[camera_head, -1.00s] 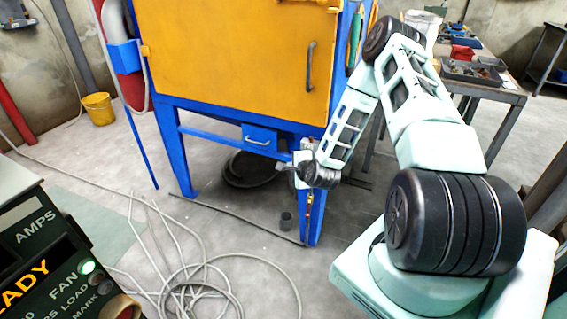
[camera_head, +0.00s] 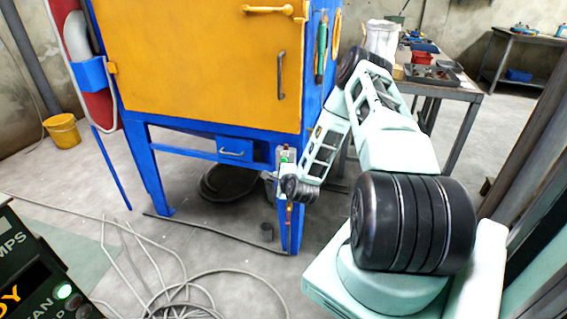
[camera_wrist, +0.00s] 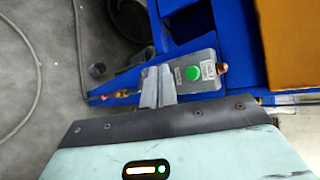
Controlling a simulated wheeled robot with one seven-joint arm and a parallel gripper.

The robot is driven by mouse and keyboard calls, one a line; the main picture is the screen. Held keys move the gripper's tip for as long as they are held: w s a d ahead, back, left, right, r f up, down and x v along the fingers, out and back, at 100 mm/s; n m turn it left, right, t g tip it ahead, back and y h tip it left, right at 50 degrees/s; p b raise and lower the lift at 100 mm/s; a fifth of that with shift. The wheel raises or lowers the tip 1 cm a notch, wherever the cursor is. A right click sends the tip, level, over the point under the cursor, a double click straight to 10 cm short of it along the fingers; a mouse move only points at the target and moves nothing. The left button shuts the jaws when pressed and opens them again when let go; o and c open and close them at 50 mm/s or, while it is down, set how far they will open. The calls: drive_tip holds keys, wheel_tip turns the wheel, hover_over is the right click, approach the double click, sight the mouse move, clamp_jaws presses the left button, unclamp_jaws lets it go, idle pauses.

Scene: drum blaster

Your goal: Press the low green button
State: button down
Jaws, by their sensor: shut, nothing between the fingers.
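A small grey control box (camera_wrist: 205,62) is fixed to the blue frame of the cabinet, and it also shows in the head view (camera_head: 283,163). A round green button (camera_wrist: 193,73) sits on its face, with a pale label strip beside it. My gripper (camera_wrist: 159,72) is shut and empty. In the wrist view its fingertips are just left of the box and the button. I cannot tell whether they touch the box.
The blue cabinet has a large orange door (camera_head: 200,60) and a small blue drawer (camera_head: 235,149). Loose cable (camera_head: 165,285) lies on the floor. A dark panel (camera_head: 40,275) stands at the lower left. A workbench (camera_head: 440,88) with trays stands behind my arm.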

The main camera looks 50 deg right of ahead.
drive_tip(key=w+d+b, duration=0.1)
drive_tip(key=w+d, duration=0.1)
drive_tip(key=d, duration=0.3)
drive_tip(key=shift+w+d, duration=0.15)
drive_tip(key=shift+d, duration=0.2)
idle(1.8)
drive_tip(key=shift+w+d, duration=0.2)
drive_tip(key=shift+d, duration=0.2)
drive_tip(key=shift+w+d+b, duration=0.15)
drive_tip(key=shift+d+b, duration=0.15)
drive_tip(key=shift+d, duration=0.1)
idle(0.6)
idle(0.4)
drive_tip(key=shift+s+a, duration=0.35)
drive_tip(key=shift+a, duration=0.45)
drive_tip(key=shift+a, duration=0.15)
drive_tip(key=a, duration=0.1)
drive_tip(key=s+a+p, duration=0.1)
drive_tip(key=a, duration=0.1)
drive_tip(key=s+a, duration=0.1)
drive_tip(key=shift+a, duration=0.2)
